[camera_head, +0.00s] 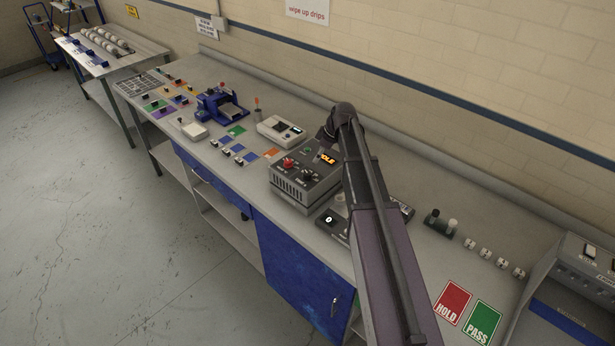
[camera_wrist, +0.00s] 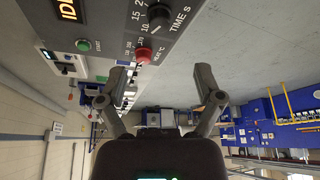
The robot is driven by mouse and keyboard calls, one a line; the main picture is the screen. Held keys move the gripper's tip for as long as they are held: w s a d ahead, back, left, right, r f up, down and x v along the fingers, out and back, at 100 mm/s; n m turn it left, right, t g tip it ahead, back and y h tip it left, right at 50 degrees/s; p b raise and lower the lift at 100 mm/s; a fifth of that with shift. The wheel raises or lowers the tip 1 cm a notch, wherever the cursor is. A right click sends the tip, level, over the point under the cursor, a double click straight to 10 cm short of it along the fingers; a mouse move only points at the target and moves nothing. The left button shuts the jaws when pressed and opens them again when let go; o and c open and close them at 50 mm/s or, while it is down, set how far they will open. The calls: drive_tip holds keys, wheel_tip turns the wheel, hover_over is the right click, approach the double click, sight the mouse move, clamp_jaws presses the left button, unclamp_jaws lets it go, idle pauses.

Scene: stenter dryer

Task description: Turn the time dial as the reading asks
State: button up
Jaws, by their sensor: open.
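The stenter dryer's grey control box (camera_head: 293,191) stands on the bench, below and left of my arm in the head view. Its black time dial (camera_wrist: 159,15), labelled TIME s, is at the top of the wrist view, with 10, 15, 20 and 25 marks; its pointer is unclear. The dial also shows in the head view (camera_head: 307,175). The red heat dial (camera_wrist: 144,55) sits beside it. An orange display (camera_head: 328,158) reads IDLE. My gripper (camera_wrist: 160,80) is open and empty, its fingers apart from the time dial.
A green button (camera_wrist: 84,45) is on the panel. A white instrument (camera_head: 281,130) stands left of the box; a small black device (camera_head: 333,222) showing 0 lies in front. Red HOLD (camera_head: 452,302) and green PASS (camera_head: 482,321) cards lie at right. The wall runs behind the bench.

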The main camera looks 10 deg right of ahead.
sight(307, 173)
drive_tip(key=shift+b+x, duration=4.75)
drive_tip(key=shift+x, duration=0.7)
drive_tip(key=c, duration=1.2)
